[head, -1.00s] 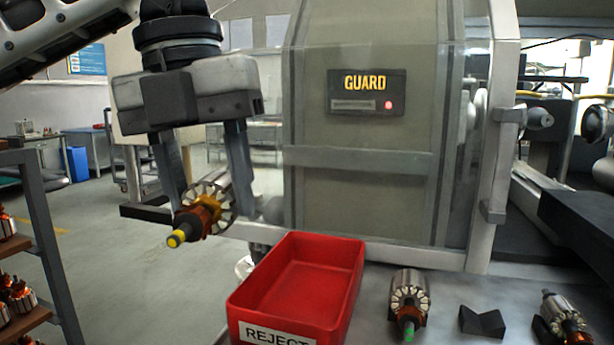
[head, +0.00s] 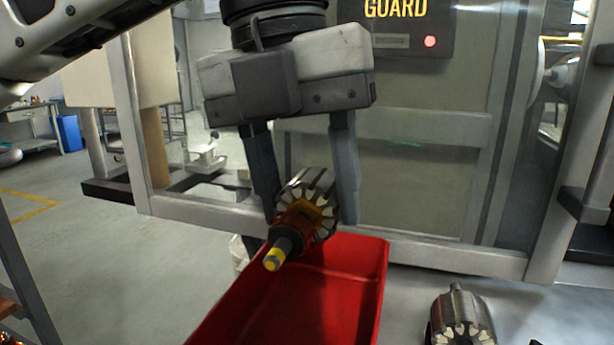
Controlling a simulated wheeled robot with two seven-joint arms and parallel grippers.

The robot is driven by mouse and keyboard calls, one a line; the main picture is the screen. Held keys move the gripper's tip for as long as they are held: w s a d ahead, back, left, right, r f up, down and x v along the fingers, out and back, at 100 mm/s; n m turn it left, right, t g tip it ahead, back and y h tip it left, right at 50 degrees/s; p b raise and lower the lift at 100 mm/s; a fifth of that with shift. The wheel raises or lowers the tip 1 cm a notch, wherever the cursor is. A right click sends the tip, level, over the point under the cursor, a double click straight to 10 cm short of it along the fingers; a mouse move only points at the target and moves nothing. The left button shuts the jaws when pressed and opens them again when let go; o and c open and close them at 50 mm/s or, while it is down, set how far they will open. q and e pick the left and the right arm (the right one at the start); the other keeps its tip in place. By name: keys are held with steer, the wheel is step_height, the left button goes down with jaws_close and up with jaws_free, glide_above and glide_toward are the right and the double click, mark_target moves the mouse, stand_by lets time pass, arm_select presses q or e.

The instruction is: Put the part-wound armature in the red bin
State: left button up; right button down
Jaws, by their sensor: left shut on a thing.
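My left gripper (head: 305,205) comes in from the upper left and points down. Its fingers are shut on an armature (head: 312,199) with a yellow-tipped shaft, orange windings and a slotted metal core. The armature is held tilted, its yellow tip toward the lower left. The red bin (head: 373,290) stands below on the bench, its front part cut off by the lower picture edge. The armature shows in front of the bin's far rim and looks to be above it; the exact height is hard to tell. The bin's visible inside is empty. My right gripper is not in view.
Another armature (head: 461,318) sits on the bench right of the bin. A machine guard with a lit red lamp (head: 430,42) stands close behind the bin and gripper. Bare bench top (head: 410,290) lies between the bin and that armature. A rack post stands at far left.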

arm_select(q)
step_height(320, 180, down, 4)
steer(key=b, duration=0.3)
steer(key=shift+f, duration=0.2)
steer(key=shift+f+b, duration=0.35)
steer(key=shift+f, duration=0.15)
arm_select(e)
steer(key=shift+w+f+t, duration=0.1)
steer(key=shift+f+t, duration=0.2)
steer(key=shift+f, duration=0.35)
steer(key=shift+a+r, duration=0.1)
arm_select(q)
steer(key=o, duration=1.3)
steer(key=shift+c, duration=0.2)
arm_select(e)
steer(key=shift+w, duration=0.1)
arm_select(q)
step_height(320, 180, up, 16)
steer(key=a+p, duration=0.2)
steer(key=p, duration=0.3)
steer(key=shift+w+a+f, duration=0.15)
steer(key=shift+w+a, duration=0.2)
steer(key=shift+w, duration=0.1)
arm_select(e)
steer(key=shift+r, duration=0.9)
